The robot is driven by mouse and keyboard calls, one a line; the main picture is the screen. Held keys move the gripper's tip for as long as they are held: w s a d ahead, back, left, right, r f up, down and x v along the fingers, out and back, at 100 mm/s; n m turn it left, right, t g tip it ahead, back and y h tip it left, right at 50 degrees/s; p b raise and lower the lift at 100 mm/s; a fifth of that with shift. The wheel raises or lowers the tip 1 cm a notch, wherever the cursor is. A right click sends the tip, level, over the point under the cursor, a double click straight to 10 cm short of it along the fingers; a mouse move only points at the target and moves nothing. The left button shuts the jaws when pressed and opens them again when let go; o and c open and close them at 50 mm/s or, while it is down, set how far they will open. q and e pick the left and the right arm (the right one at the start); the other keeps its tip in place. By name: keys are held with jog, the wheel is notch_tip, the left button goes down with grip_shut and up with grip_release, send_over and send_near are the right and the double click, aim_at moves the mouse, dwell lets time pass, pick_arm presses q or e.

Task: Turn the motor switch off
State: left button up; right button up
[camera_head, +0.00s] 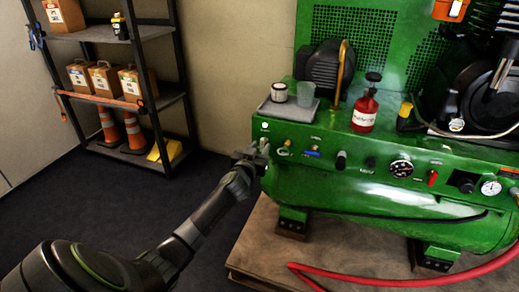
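A green compressor (350,190) with a control panel fills the right side. The panel carries several small controls, including a blue-handled one (312,153), a black knob (341,160) and a red one (432,177). The labels are too small to read, so I cannot tell which control is the motor switch. My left gripper (257,155) is at the panel's left end, just below a small white round fitting (264,127). The gripper hides part of the panel there. I cannot tell whether it touches anything or whether its fingers are open. My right gripper is not in view.
A grey tray (285,112) with two cups and a red bottle (363,112) stand on the compressor's top ledge. A red hose (390,281) crosses the wooden pallet (255,250) below. A shelf with boxes and orange cones (134,132) stands at the back left. The dark floor between is clear.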

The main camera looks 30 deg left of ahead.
pick_arm(q)
jog(key=shift+w, duration=0.25)
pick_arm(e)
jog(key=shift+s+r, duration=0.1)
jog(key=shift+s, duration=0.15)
pick_arm(q)
grip_shut()
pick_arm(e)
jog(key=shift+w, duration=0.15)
